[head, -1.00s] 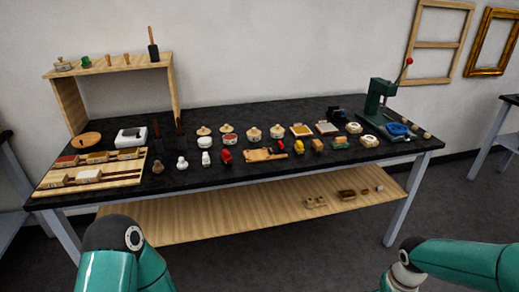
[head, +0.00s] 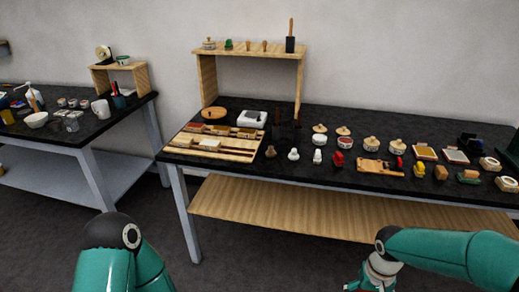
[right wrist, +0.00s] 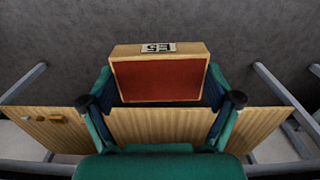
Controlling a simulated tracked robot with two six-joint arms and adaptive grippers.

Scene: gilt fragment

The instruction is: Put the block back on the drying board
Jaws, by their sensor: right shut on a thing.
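A wooden block with a red face (right wrist: 160,80) and a black-and-white label on its edge is held in my right gripper (right wrist: 161,98), whose fingers close on its two sides in the right wrist view. In the head view only part of my right gripper (head: 366,286) shows at the bottom edge, below and in front of the table; the block cannot be made out there. A light wooden board with several blocks (head: 226,154), seemingly the drying board, lies at the table's left end. My left arm shows at the lower left, but its gripper is out of view.
The black-topped table (head: 335,178) carries several jars, stamps and pads to the right of the board. A wooden shelf stand (head: 208,80) rises behind the board. A lower shelf (head: 290,210) runs underneath. Another table (head: 100,122) with bowls and cups stands at left.

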